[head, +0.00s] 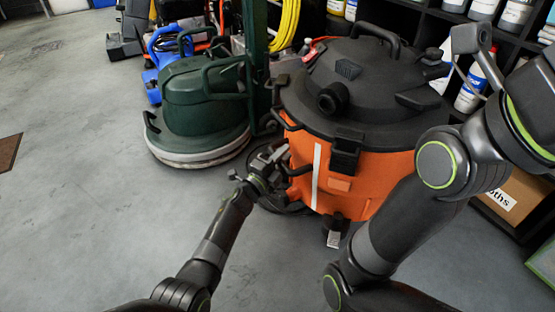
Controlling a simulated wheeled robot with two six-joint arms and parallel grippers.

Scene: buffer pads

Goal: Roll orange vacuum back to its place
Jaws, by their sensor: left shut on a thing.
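The orange vacuum (376,187) has an orange drum, a black lid with a top handle, and a white stripe down its side. It stands upright on the grey floor, right of centre in the head view. My left gripper (276,164) is at the drum's left side and is shut on the vacuum, at a dark part low on that side. Its fingertips are partly hidden against the drum. My right arm crosses in front of the vacuum's right side; I cannot make out its gripper.
A dark green floor machine (203,100) stands close on the vacuum's left. Black shelving with bottles (474,86) is behind and right. A cardboard box (508,199) sits low at the right. Blue equipment (163,47) and a yellow hose (285,24) are behind.

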